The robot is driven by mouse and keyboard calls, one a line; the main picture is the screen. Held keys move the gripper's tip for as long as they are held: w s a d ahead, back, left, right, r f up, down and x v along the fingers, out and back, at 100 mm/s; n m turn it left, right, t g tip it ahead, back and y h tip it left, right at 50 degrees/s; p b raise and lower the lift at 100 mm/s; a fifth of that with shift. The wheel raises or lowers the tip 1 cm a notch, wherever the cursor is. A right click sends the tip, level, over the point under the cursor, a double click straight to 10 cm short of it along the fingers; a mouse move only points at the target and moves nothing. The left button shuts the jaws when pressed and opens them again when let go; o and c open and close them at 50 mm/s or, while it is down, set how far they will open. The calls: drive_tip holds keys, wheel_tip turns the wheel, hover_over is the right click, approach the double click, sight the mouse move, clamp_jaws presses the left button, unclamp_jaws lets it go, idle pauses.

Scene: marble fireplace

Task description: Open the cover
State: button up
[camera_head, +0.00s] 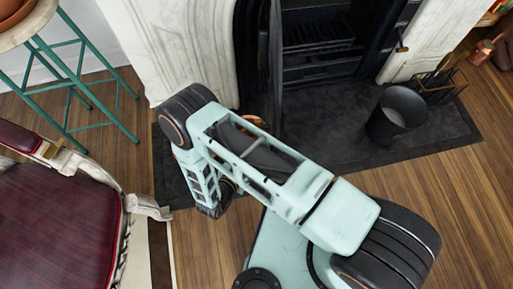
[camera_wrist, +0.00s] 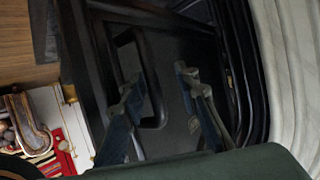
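The cover (camera_wrist: 185,50) is a dark panel filling the middle of the wrist view, with a black bar handle (camera_wrist: 150,75) on its face. My gripper (camera_wrist: 159,78) is open, its two blue-grey fingers spread apart in front of the panel. Part of the handle shows between the fingers, nearer the left one; I cannot tell whether they touch. In the head view, a dark upright panel (camera_head: 274,60) stands at the left side of the fireplace opening. My arm hides the gripper and the handle there.
The white marble surround (camera_head: 180,40) borders the fireplace. A black bucket (camera_head: 397,113) stands on the dark hearth (camera_head: 335,130) at the right. A red chair (camera_head: 60,220) and a teal-legged stool (camera_head: 75,75) are at the left. Wooden floor lies free at the right.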

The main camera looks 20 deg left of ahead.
wheel_tip(320, 180, up, 10)
drive_tip(key=shift+r, duration=0.15)
idle(0.3)
drive_tip(key=shift+w, duration=0.1)
idle(0.4)
